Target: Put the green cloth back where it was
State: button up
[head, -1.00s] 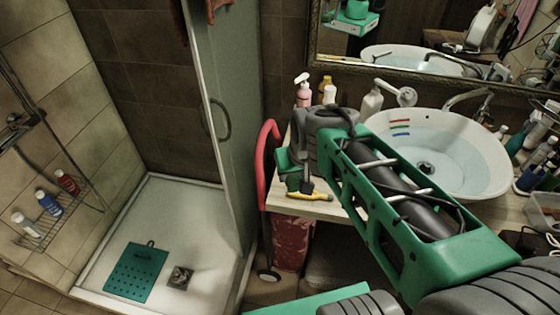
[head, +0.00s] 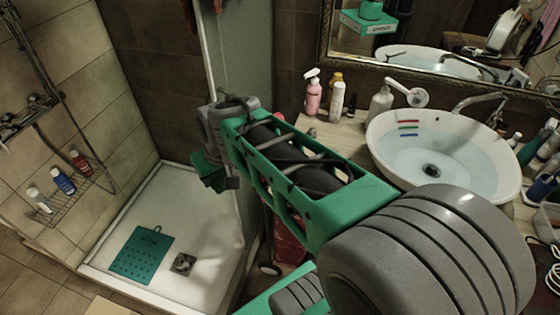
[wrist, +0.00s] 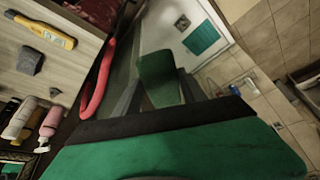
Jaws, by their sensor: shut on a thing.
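My gripper (head: 222,178) is shut on the green cloth (head: 208,172) and holds it in the air left of the counter, in front of the shower's glass panel. In the wrist view the cloth (wrist: 160,80) stands up between the two dark fingers (wrist: 158,98). My arm hides part of the cloth and gripper in the head view. A flat green mat with holes (head: 142,255) lies on the white shower floor, apart from the gripper. It also shows in the wrist view (wrist: 201,38).
The counter (head: 322,136) holds several bottles and a basin (head: 440,150) with water. In the wrist view a yellow-handled tool (wrist: 42,31) lies on it. A red curved frame (wrist: 98,82) stands beside the counter. The shower tray (head: 190,205) has a drain (head: 183,263) and free floor.

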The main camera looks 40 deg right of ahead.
jog(key=s+d+f+n+y+b, duration=0.1)
jog(key=s+d+f+b, duration=0.25)
jog(key=d, duration=1.05)
jog(key=s+d+f+n+b, duration=0.2)
jog(key=d+b, duration=0.3)
jog(key=d, duration=0.8)
jog(key=w+d+f+p, duration=0.1)
jog(key=w+d+f, duration=0.1)
jog(key=w+f, duration=0.1)
jog(key=w+d+f+p, duration=0.1)
jog(key=w+d+f, duration=0.2)
jog(key=w, duration=0.1)
jog(key=w+d+f+p, duration=0.1)
jog(key=w+d+f, duration=0.1)
jog(key=w+f, duration=0.2)
jog(key=shift+w+d+f+p, duration=0.1)
jog(key=shift+w+d+p, duration=0.1)
jog(key=shift+d+p, duration=0.1)
notch_tip(320, 180, down, 3)
jog(key=shift+a+r+p, duration=0.1)
jog(key=shift+r+p, duration=0.05)
jog(key=shift+p, duration=0.4)
jog(key=shift+f+b, duration=0.35)
jog(key=o, duration=1.2)
jog(key=shift+r, duration=0.1)
